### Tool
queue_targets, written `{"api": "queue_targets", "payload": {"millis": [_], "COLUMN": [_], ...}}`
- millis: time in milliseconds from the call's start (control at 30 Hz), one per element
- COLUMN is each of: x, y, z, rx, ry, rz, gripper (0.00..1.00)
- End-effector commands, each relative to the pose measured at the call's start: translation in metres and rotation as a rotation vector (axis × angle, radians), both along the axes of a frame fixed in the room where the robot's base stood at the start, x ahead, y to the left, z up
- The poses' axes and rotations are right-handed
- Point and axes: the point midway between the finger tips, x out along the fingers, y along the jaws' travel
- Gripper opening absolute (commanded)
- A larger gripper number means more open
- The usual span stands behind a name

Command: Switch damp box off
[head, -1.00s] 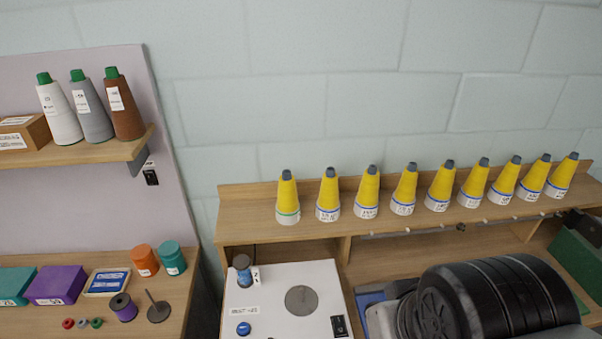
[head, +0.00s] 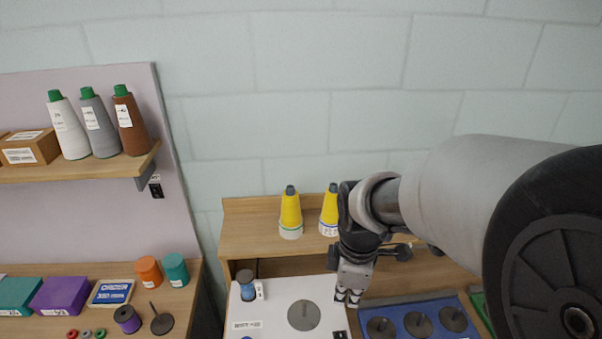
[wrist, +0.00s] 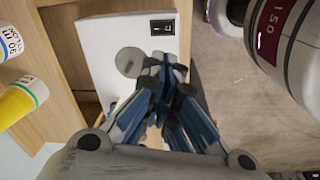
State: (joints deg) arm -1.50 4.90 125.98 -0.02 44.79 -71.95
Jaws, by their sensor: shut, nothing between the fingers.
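A white box (head: 275,318) stands below the shelf of cones, with a round grey disc (head: 304,315) on its top and a label I cannot read. Its black rocker switch (head: 340,334) is at the lower edge of the head view. In the wrist view the white box (wrist: 100,42) shows the switch (wrist: 162,27) near its upper right edge. My gripper (head: 348,297) points down over the box's right edge, just above the switch in the picture. In the wrist view my gripper (wrist: 165,65) is shut and empty, below the switch and apparently not touching it. I cannot tell the switch's position.
Yellow cones (head: 290,213) stand on the shelf behind my gripper. A blue tray (head: 440,305) with round grey discs lies right of the box. A blue spool (head: 246,284) stands on the box's left. A small black fitting (head: 155,189) is on the left panel.

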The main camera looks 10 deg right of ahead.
Motion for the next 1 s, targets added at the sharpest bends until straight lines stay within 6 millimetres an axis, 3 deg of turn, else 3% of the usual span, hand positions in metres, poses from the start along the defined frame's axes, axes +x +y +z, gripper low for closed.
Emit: {"api": "queue_targets", "payload": {"millis": [100,300,767,1000], "x": [0.013,0.022,0.023,0.022], "y": [0.002,0.003,0.003,0.003], "z": [-0.022,-0.041,-0.046,-0.082], "rx": [-0.008,-0.012,-0.013,-0.012], "ry": [0.043,0.070,0.074,0.077], "rz": [0.144,0.274,0.290,0.289], "gripper": [0.00,0.00,0.00,0.00]}}
